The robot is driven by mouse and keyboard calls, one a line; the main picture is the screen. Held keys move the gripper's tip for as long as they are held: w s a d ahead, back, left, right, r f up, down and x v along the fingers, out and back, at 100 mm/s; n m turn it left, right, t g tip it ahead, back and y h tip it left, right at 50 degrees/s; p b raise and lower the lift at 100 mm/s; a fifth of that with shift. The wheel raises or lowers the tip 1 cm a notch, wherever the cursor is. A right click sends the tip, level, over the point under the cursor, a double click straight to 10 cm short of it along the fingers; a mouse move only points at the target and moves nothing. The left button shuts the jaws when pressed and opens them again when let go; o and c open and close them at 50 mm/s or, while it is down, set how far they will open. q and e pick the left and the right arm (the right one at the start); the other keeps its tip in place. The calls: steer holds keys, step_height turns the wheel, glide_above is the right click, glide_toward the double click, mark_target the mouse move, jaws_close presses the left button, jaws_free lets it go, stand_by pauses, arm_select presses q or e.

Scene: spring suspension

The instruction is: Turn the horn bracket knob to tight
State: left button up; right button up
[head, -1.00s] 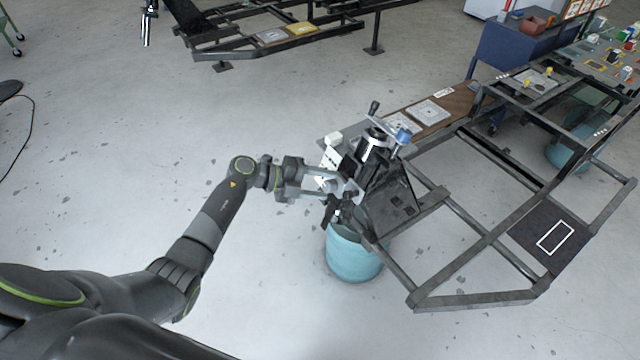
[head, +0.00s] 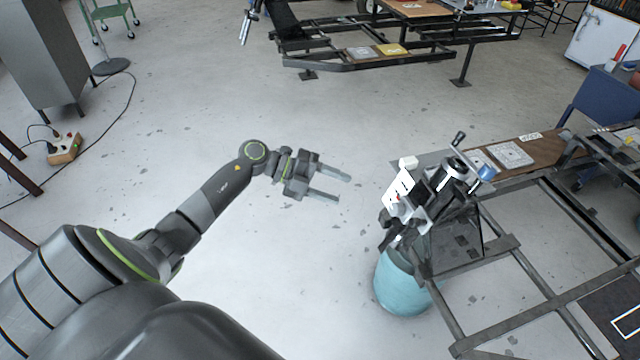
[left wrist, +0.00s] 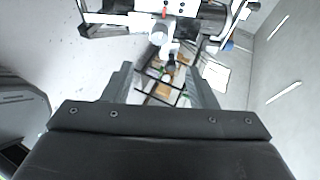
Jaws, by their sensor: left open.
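My left gripper (head: 345,187) is open and empty in the head view. It points right, with a gap of bare floor between its fingers and the bracket assembly (head: 432,200). That assembly is a cluster of black, white and metal parts at the frame's near corner, with a black-handled crank and a blue part on top. I cannot tell which part is the horn bracket knob. The left wrist view shows the assembly's white plate (left wrist: 150,18) at the top, beyond the open fingers. My right gripper is in neither view.
A teal drum (head: 402,285) stands under the assembly. The dark metal frame (head: 520,262) runs right from it. A brown board (head: 540,152) lies on the frame. Another metal frame (head: 370,62) stands at the back.

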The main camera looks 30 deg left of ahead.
arm_select(q)
steer(key=v, duration=0.3)
steer(key=shift+s+a+r, duration=0.1)
steer(key=shift+a, duration=0.05)
stand_by(0.5)
